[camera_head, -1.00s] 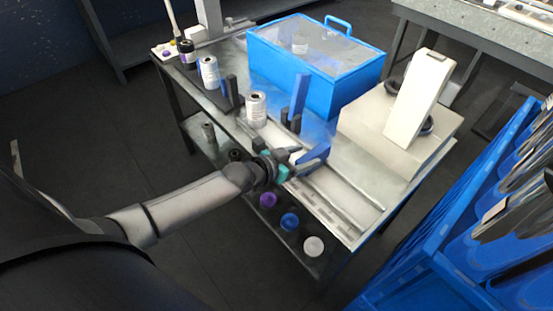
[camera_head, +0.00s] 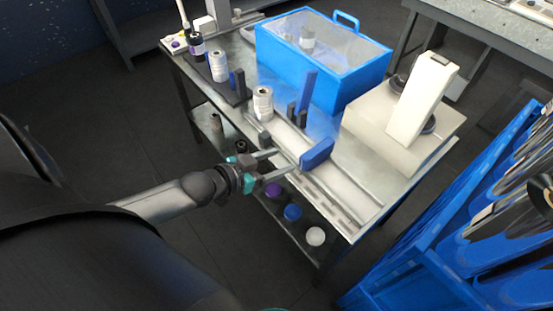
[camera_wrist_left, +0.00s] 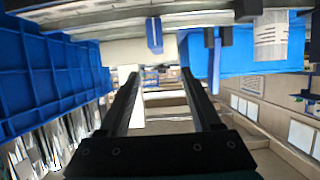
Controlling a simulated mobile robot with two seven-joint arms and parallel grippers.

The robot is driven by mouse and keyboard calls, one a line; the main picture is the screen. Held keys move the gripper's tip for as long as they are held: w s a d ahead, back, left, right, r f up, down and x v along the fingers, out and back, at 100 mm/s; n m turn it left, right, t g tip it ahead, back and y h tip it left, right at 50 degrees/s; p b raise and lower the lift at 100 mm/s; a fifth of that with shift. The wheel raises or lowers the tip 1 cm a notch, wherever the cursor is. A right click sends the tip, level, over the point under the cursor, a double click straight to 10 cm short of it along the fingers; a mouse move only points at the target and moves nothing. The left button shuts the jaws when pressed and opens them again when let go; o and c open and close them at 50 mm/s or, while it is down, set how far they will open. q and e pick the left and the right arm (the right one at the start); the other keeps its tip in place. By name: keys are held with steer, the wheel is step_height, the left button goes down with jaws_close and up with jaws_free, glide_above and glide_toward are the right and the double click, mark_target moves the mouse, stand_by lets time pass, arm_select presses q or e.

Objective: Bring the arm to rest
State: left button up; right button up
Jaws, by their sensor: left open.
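My left arm comes in from the left in the head view. My left gripper (camera_head: 277,162) is open and empty at the near edge of the table (camera_head: 330,205), just short of a small blue block (camera_head: 317,153) on the rail. In the left wrist view the two dark fingers of the gripper (camera_wrist_left: 163,72) are spread apart with nothing between them. The blue block (camera_wrist_left: 154,35) shows beyond the fingertips there. My right gripper does not show.
A white roll (camera_head: 263,103) stands on the rail near a blue upright plate (camera_head: 307,92). A blue bin with a clear lid (camera_head: 327,85) and a beige machine (camera_head: 405,130) stand behind. Blue crates (camera_head: 440,240) fill the right. Dark floor is free at left.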

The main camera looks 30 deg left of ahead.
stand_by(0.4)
arm_select(q)
steer(key=s+a+f+n+g+y, duration=0.15)
steer(key=s+f, duration=0.25)
steer(key=f, duration=0.4)
steer(key=s+a+f+g+y, duration=0.1)
steer(key=s+a+f+g, duration=0.1)
steer(key=s+f, duration=0.45)
steer(key=s+a+f+n+g+y, duration=0.1)
steer(key=s+f+g+y, duration=0.1)
steer(key=f, duration=0.7)
steer(key=s+d+f+g, duration=0.3)
steer(key=s+d+f, duration=0.1)
steer(key=s, duration=0.7)
steer(key=s+d+f+g, duration=0.3)
steer(key=s+f, duration=0.4)
steer(key=s, duration=0.4)
steer(key=shift+s+d+f+m, duration=0.2)
steer(key=shift+d+m, duration=0.25)
steer(key=shift+d, duration=0.25)
